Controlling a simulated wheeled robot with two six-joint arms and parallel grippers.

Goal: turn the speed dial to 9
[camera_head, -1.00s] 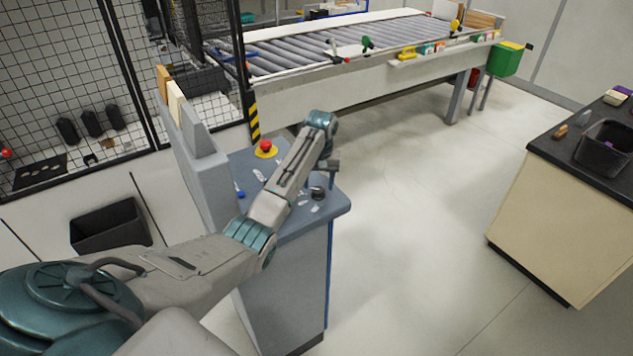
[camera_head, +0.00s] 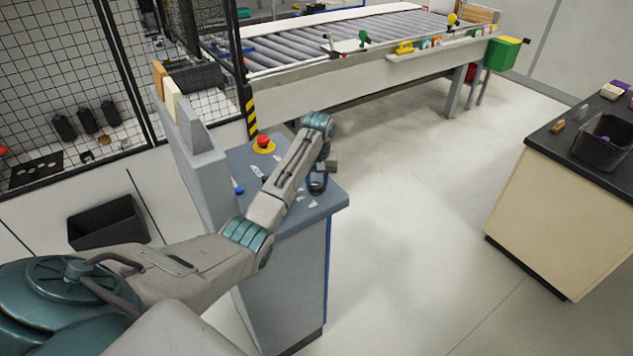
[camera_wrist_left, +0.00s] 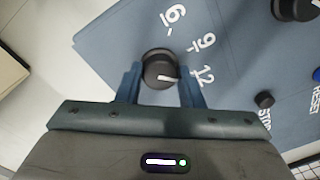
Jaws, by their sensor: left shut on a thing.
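The speed dial is a round black knob (camera_wrist_left: 160,66) with a white pointer line, on the blue-grey panel (camera_wrist_left: 120,35) in the left wrist view. Its line points right, toward the printed 12 (camera_wrist_left: 203,77). The printed 9 (camera_wrist_left: 208,41) is above that and the 6 (camera_wrist_left: 174,14) is farther up. My left gripper (camera_wrist_left: 161,88) has one blue finger on each side of the dial and is shut on it. In the head view the left gripper (camera_head: 320,180) is over the front right part of the console, largely hiding the dial. My right gripper is not in view.
A red emergency button (camera_head: 263,141) and a blue button (camera_head: 238,189) are on the console (camera_head: 290,290). A roller conveyor (camera_head: 350,40) stands behind; open floor lies right.

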